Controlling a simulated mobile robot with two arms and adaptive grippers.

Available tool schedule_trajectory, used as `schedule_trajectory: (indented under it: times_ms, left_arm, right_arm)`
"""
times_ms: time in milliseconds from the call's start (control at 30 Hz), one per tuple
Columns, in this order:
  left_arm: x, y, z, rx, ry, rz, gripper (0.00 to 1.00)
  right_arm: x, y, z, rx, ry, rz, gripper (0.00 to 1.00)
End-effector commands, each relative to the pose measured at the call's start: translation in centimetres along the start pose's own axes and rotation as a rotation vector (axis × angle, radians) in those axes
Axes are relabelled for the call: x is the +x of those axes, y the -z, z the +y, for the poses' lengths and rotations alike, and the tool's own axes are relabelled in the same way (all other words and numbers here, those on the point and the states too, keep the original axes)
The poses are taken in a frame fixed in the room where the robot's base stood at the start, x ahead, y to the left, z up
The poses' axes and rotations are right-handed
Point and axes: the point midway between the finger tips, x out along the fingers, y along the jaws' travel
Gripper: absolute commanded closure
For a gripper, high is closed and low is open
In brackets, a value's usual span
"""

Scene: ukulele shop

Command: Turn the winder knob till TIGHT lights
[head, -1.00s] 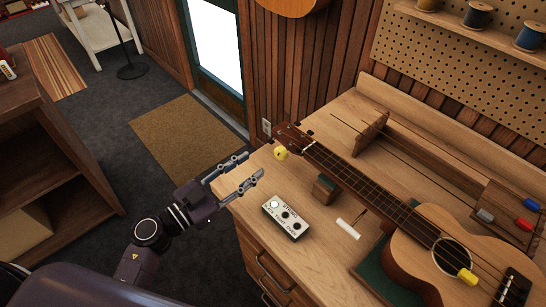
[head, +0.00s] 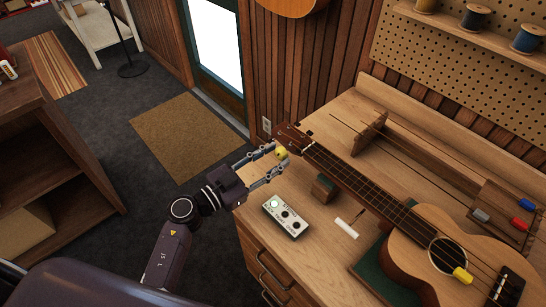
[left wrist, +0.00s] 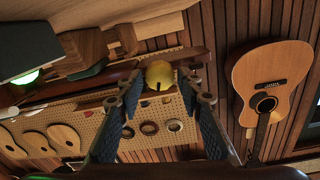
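The yellow winder knob (head: 281,153) sits at the headstock end of the ukulele (head: 440,240), which lies on the bench. My left gripper (head: 277,157) reaches in from the left with one finger on each side of the knob. In the left wrist view the knob (left wrist: 160,75) shows between the fingertips (left wrist: 160,88), with a visible gap on both sides, so the gripper is open. The pale indicator box (head: 286,216) lies on the bench. Its left lamp is bright; the other round spots are dark, and the lettering is too small to read surely. My right gripper is out of view.
A small wooden block (head: 324,188) supports the ukulele's neck. Another yellow piece (head: 462,275) is on the ukulele's body. The bench's front edge is close under my left arm. Spools (head: 476,17) stand on the shelf behind.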

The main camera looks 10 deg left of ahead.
Motion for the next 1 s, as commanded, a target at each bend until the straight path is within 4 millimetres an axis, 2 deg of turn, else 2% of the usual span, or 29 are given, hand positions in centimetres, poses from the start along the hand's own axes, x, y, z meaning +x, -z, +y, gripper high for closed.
schedule_trajectory:
  times_ms: [33, 267, 300, 667, 1000]
  left_arm:
    - [0.0, 0.0, 0.0, 0.0, 0.0, 0.0, 0.72]
    - [0.0, 0.0, 0.0, 0.0, 0.0, 0.0, 0.97]
    - [0.0, 0.0, 0.0, 0.0, 0.0, 0.0, 0.98]
    - [-0.1, 0.1, 0.0, 0.078, -0.001, -0.005, 0.98]
    - [-0.1, 0.1, 0.0, 0.346, -0.004, -0.019, 0.98]
  right_arm:
    - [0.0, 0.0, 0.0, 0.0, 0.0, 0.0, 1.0]
    - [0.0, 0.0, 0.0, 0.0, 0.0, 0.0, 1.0]
    - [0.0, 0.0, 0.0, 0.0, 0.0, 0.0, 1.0]
    - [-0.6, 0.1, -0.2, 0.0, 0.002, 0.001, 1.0]
    - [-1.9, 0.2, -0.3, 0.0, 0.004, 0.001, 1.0]
